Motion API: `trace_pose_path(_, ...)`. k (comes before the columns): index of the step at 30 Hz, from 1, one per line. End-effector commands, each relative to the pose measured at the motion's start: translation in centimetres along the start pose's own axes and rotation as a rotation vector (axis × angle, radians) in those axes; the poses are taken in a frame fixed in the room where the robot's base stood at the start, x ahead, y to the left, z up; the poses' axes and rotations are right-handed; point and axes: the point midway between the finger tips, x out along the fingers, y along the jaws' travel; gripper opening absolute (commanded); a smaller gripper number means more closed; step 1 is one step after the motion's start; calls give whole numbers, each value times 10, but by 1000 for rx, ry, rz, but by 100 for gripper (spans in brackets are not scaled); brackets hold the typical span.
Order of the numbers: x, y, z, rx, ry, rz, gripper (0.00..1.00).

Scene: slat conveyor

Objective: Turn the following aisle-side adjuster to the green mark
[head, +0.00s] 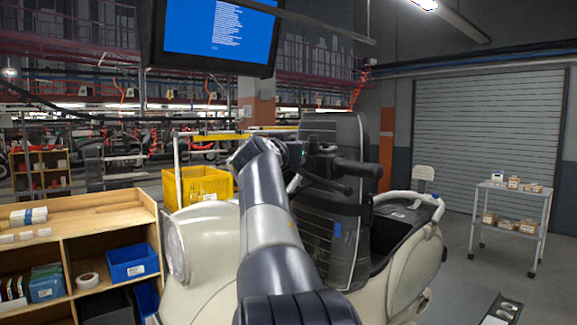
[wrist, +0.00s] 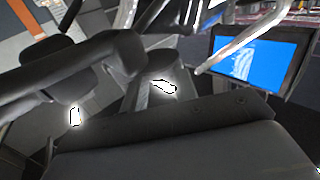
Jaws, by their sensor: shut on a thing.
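My gripper (head: 293,154) is at the handlebar of a cream scooter (head: 195,290), at the far end of my arm. It is shut on a small part there, which I take for the adjuster. That part is mostly hidden by my wrist, and no green mark can be made out clearly. The black handlebar grip (head: 358,168) sticks out to the right of my gripper. In the wrist view a dark bar (wrist: 85,62) crosses the left side, and a dark padded surface (wrist: 180,150) fills the bottom.
A tall dark panel (head: 345,225) stands close behind my arm. A wooden shelf (head: 100,212) with blue bins is at the left, and a yellow crate (head: 188,186) stands behind it. A monitor (head: 220,30) hangs above.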

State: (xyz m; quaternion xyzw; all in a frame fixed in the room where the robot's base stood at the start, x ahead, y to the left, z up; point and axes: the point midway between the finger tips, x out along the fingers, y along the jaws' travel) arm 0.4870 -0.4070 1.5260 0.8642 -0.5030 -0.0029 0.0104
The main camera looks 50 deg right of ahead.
Motion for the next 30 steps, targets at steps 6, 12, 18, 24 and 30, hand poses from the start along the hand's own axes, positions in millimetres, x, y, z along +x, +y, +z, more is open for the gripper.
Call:
trace_pose_path(6, 0, -5, 4, -2, 0, 113, 5)
trace_pose_path(12, 2, -8, 1, -5, -2, 249, 5)
trace_pose_path(18, 3, -11, -3, -10, -3, 409, 5)
trace_pose_path(24, 4, -13, -3, -12, -3, 528, 5)
trace_pose_path(30, 4, -13, -2, -14, -1, 598, 5)
